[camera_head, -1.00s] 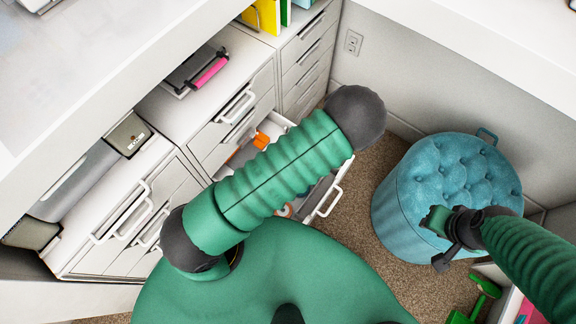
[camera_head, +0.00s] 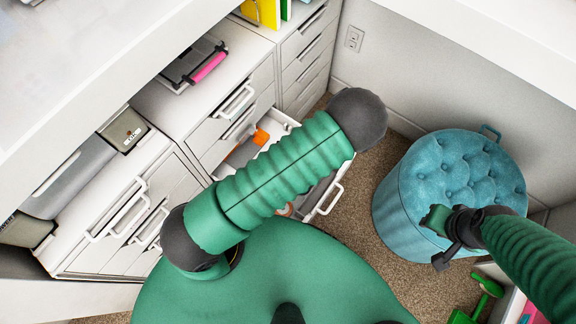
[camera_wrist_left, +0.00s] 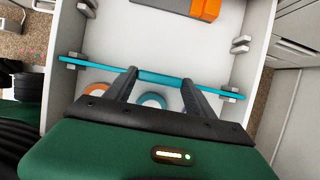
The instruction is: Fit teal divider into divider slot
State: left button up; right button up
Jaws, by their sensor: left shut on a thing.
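The teal divider (camera_wrist_left: 160,78) is a thin strip lying across the open white drawer (camera_wrist_left: 140,35) in the left wrist view. My left gripper (camera_wrist_left: 160,80) is shut on its middle. In the head view the drawer (camera_head: 325,203) is partly covered by my arm, which hides the left gripper and divider. My right gripper (camera_head: 442,238) is open and empty, in front of the blue ottoman.
Orange items (camera_wrist_left: 197,8) lie at the drawer's far end; an orange ring (camera_wrist_left: 95,88) and a teal ring (camera_wrist_left: 153,100) lie near the fingers. A second bracket pair (camera_wrist_left: 240,44) sits farther along. The tufted ottoman (camera_head: 405,200) stands right. White cabinets (camera_head: 210,140) line the left.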

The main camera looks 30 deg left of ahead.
pick_arm(q)
jog(key=shift+f, duration=0.25)
jog(key=o, duration=1.4)
jog(key=shift+o, duration=0.2)
jog(key=p+v, duration=0.7)
jog(key=v, duration=0.9)
jog(key=shift+r, duration=0.4)
jog(key=shift+d, duration=0.1)
